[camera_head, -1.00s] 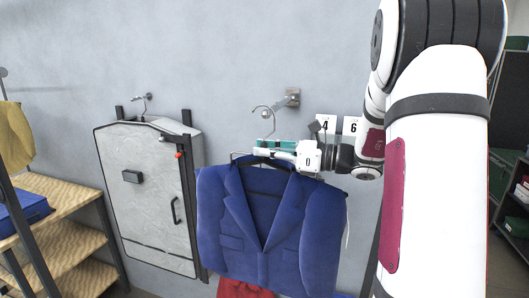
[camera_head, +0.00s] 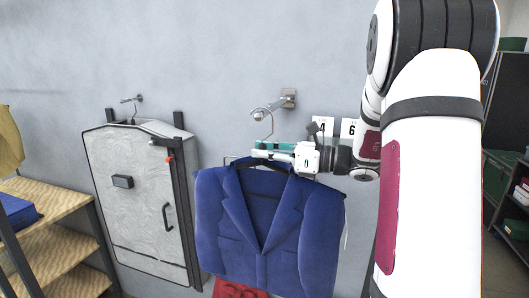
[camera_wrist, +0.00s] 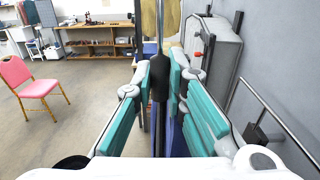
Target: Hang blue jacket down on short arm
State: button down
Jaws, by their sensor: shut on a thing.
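The blue jacket (camera_head: 265,225) hangs upright on a dark hanger in the head view, its front facing me. My gripper (camera_head: 270,152) is shut on the neck of the hanger above the collar. In the wrist view my gripper (camera_wrist: 163,85) has its teal pads on either side of the dark hanger neck (camera_wrist: 160,78). The metal hanger hook (camera_head: 264,120) rises above my gripper. The short arm (camera_head: 275,106) sticks out from the wall with a ball at its tip. The hook's top overlaps the ball in the head view; whether they touch I cannot tell.
A wooden shelf (camera_head: 60,245) stands at far left. Number cards (camera_head: 349,128) are on the wall at right. Something red (camera_head: 238,289) shows below the jacket. A pink chair (camera_wrist: 40,88) stands on open floor.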

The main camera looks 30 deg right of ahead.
jog(key=c, duration=1.5)
grip_release()
jog(key=shift+c, duration=0.2)
jog(key=shift+s+d, duration=0.1)
jog(key=v, duration=1.1)
jog(key=shift+s+d, duration=0.3)
jog(key=s+a+f+n+g, duration=0.2)
jog(key=a+n+g, duration=0.65)
jog(key=a, duration=1.05)
jog(key=s+a+f+n+h+b, duration=0.1)
jog(key=s+n+h, duration=0.4)
jog(key=n, duration=0.5)
jog(key=s+a+f+n+h+b, duration=0.1)
jog(key=s+a+f+n+h, duration=0.2)
jog(key=n, duration=0.7)
jog(key=s+a+h, duration=0.2)
jog(key=s+h, duration=0.1)
jog(key=shift+s+a+f, duration=0.2)
jog(key=shift+a+f, duration=0.1)
